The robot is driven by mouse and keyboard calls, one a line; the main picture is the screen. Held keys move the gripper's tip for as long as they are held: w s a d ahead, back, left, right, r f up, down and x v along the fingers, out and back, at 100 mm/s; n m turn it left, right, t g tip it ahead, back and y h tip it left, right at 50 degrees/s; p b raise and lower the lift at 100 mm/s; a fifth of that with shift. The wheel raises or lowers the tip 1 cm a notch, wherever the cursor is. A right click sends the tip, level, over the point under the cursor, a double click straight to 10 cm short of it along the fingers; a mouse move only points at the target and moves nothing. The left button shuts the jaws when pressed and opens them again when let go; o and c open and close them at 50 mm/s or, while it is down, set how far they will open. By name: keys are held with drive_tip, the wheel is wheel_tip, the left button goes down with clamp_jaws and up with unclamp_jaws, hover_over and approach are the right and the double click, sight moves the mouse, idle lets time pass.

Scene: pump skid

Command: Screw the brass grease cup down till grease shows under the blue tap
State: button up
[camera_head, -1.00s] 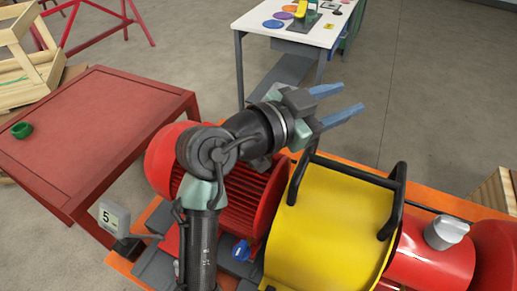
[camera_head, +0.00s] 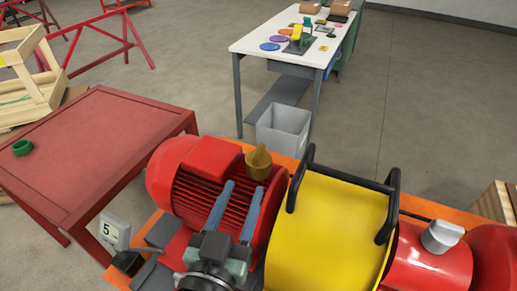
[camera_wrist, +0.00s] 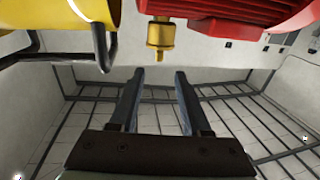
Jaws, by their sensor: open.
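The brass grease cup (camera_head: 258,164) stands at the top of the red ribbed motor (camera_head: 205,195), near its far side by the yellow guard. My gripper (camera_head: 243,188) is open and empty, its two blue-grey fingers pointing toward the cup from the near side, apart from it. In the wrist view the cup (camera_wrist: 160,36) shows at the top middle, beyond and above the gap between the fingertips (camera_wrist: 160,74). The blue tap is not visible now; my arm covers the area where a blue part showed earlier. I see no grease.
The yellow guard (camera_head: 330,225) with its black bar handle (camera_head: 345,180) stands right beside the cup. A grey bin (camera_head: 283,130) is behind the skid. A red table (camera_head: 90,150) is at left, and a white workbench (camera_head: 295,45) stands behind. A display reading 5 (camera_head: 114,232) is at lower left.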

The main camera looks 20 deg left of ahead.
sight(255, 162)
drive_tip(key=w+p, duration=0.1)
drive_tip(key=w, duration=0.2)
drive_tip(key=w+a+p, duration=0.1)
drive_tip(key=w, duration=0.3)
drive_tip(key=w+p, duration=0.2)
drive_tip(key=w, duration=0.2)
drive_tip(key=shift+a, duration=0.2)
drive_tip(key=shift+c, duration=0.3)
clamp_jaws()
